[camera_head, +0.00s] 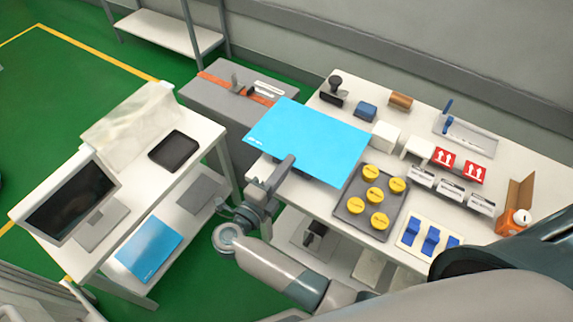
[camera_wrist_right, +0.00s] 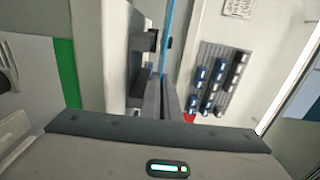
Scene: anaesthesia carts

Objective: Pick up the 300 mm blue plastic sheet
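In the right wrist view the sheet (camera_wrist_right: 168,40) is a thin blue line, seen edge-on. My right gripper (camera_head: 288,165) is at the sheet's near edge; in the wrist view its fingers (camera_wrist_right: 163,92) are close together on either side of that edge. I cannot tell whether the sheet is raised off the bench. Another blue sheet (camera_head: 150,249) lies on the left table's lower shelf. My left gripper is not in view.
A grey tray with yellow discs (camera_head: 354,206) is just right of the sheet. Blue clips (camera_head: 430,240), red-labelled boxes (camera_head: 444,157) and an orange bottle (camera_head: 514,222) are further right. The left table holds a monitor (camera_head: 72,203). Green floor lies between.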

